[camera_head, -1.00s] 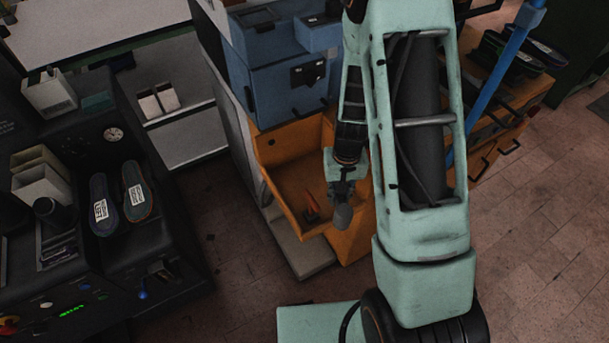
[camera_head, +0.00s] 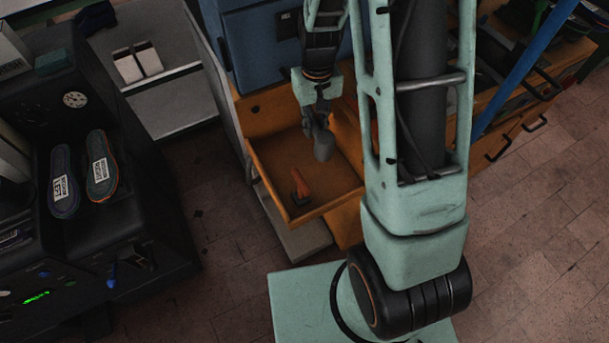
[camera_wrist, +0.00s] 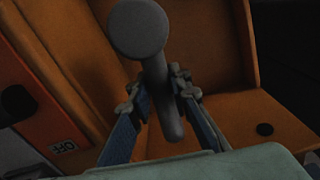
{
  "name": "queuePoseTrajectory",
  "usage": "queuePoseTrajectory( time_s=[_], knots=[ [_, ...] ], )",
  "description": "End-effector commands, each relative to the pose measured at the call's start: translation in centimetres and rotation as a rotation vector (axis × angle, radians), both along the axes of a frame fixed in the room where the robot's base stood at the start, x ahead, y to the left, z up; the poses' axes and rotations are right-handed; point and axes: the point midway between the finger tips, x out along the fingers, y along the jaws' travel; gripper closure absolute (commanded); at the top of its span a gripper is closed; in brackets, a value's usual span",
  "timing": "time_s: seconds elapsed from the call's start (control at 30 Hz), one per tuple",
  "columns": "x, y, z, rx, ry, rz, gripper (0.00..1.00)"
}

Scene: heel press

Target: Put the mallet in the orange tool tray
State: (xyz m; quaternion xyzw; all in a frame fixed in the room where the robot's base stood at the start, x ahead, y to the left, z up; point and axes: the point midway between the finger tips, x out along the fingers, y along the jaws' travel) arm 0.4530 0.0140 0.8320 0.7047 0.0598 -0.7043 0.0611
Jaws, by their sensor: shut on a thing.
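The mallet is grey with a round head (camera_head: 324,147). My gripper (camera_head: 319,118) is shut on its handle and holds it, head toward the camera side, over the back right part of the orange tool tray (camera_head: 338,180). Whether the mallet touches the tray cannot be told. In the wrist view the mallet's round head (camera_wrist: 138,28) is at top centre, and its dark handle runs down between the fingers of my gripper (camera_wrist: 160,95). Orange surfaces lie behind it.
A tool with an orange handle (camera_head: 300,186) lies in the tray's left front part. A blue cabinet (camera_head: 252,58) rises behind the tray. A dark machine with two insoles (camera_head: 101,165) stands at left. A blue post (camera_head: 520,68) stands at right.

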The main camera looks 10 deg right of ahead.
Motion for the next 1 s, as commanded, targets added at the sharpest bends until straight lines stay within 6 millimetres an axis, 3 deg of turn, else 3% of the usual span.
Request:
queuePoseTrajectory(
  time_s=[0.03, 0.67, 1.0],
  knots=[
    [0.5, -0.1, -1.1, 0.001, -0.008, 0.014, 1.0],
    [1.2, -1.4, -0.3, 0.001, -0.005, 0.141, 1.0],
    [1.2, -1.4, -5.5, 0.001, -0.003, 0.143, 1.0]
  ],
)
